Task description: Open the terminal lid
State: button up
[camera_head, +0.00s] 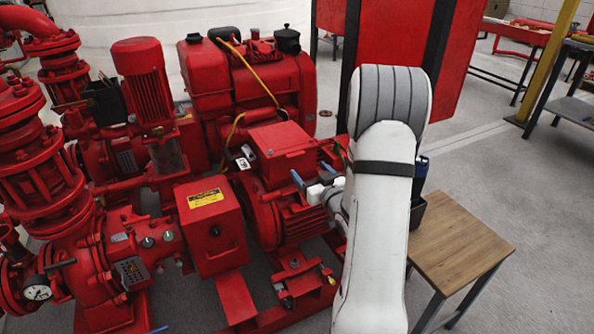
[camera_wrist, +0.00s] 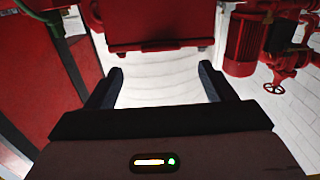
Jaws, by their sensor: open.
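The terminal box lid (camera_head: 284,141) is a flat red cover on the box atop the red motor, in the middle of the head view. It looks shut. My gripper (camera_head: 312,173) is beside the box, just to its lower right, with its fingers spread and nothing between them. In the wrist view my gripper (camera_wrist: 162,76) is open, both dark fingers apart and empty. A red block with a lipped edge (camera_wrist: 160,44) lies ahead of the fingers there; I cannot tell for sure whether it is the terminal box.
A red control box with a yellow label (camera_head: 209,210) stands left of the motor. Red pump piping (camera_head: 45,170) fills the left side. A yellow cable (camera_head: 256,75) runs behind the terminal box.

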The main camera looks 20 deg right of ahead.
aim_at(297, 156)
jog(key=w+b, duration=0.1)
jog(key=w, duration=0.6)
jog(key=shift+w+a, duration=0.15)
jog(key=shift+w, duration=0.2)
jog(key=shift+c, duration=0.2)
jog(key=c, duration=1.3)
jog(key=shift+r, duration=0.1)
jog(key=shift+c, duration=0.3)
